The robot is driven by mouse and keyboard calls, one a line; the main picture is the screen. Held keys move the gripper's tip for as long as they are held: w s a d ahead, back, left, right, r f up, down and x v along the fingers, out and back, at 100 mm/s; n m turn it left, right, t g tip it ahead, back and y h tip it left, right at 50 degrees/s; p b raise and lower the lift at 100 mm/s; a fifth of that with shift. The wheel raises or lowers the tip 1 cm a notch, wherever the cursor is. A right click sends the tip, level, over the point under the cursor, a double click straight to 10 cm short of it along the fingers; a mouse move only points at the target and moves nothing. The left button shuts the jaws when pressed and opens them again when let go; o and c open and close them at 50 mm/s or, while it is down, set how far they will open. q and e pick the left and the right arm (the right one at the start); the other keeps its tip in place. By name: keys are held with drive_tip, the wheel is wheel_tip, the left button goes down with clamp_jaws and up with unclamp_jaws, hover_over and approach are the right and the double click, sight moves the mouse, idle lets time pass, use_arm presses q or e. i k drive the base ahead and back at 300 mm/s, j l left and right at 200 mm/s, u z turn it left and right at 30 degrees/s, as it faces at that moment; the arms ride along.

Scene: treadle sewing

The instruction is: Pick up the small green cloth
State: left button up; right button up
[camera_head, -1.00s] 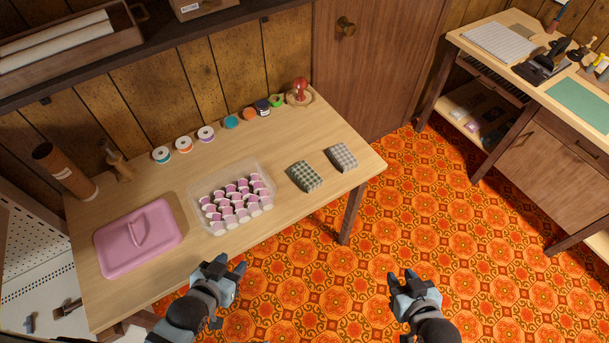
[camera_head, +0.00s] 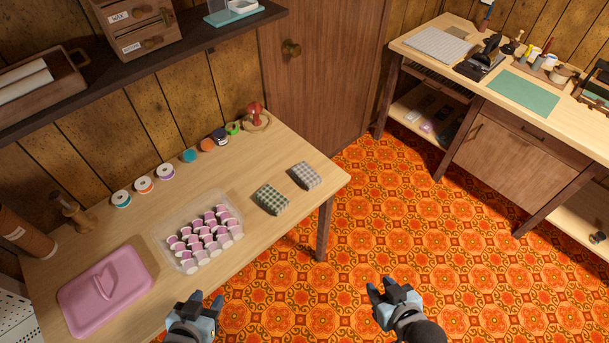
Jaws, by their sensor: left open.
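A small green checked cloth (camera_head: 272,199), folded into a pad, lies on the light wooden table (camera_head: 257,237) to the right of the clear bin of spools. A grey checked cloth (camera_head: 306,176) lies just beyond it to the right, a small gap apart. My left gripper (camera_head: 208,302) is open and empty in front of the table's near edge, well short of the green cloth. My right gripper (camera_head: 382,288) is over the floor, to the right of the table. Its fingers appear apart with nothing between them.
A clear bin (camera_head: 190,262) of pink and white spools and a pink lid (camera_head: 105,290) stand on the table. Thread reels (camera_head: 144,185) and a red pincushion (camera_head: 255,111) line the back. A shelf (camera_head: 150,60) overhangs the left. A second workbench (camera_head: 465,80) stands right; patterned floor lies between.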

sight(268, 196)
drive_tip(key=u, duration=0.5)
drive_tip(key=l+u, duration=0.2)
drive_tip(key=u, duration=0.25)
drive_tip(key=i+l+u, duration=0.1)
drive_tip(key=l+u, duration=0.15)
drive_tip(key=u, duration=0.2)
drive_tip(key=l+u, duration=0.2)
drive_tip(key=u, duration=0.25)
drive_tip(key=l+u, duration=0.15)
drive_tip(key=l, duration=0.2)
drive_tip(key=k+l+u, duration=0.2)
drive_tip(key=l, duration=0.15)
drive_tip(key=l+u, duration=0.15)
drive_tip(key=l, duration=0.15)
drive_tip(key=k+l, duration=0.1)
drive_tip(key=l, duration=0.2)
drive_tip(key=k+l, duration=0.1)
drive_tip(key=l, duration=0.15)
drive_tip(key=k+l, duration=0.1)
drive_tip(key=l, duration=0.2)
drive_tip(key=u, duration=0.05)
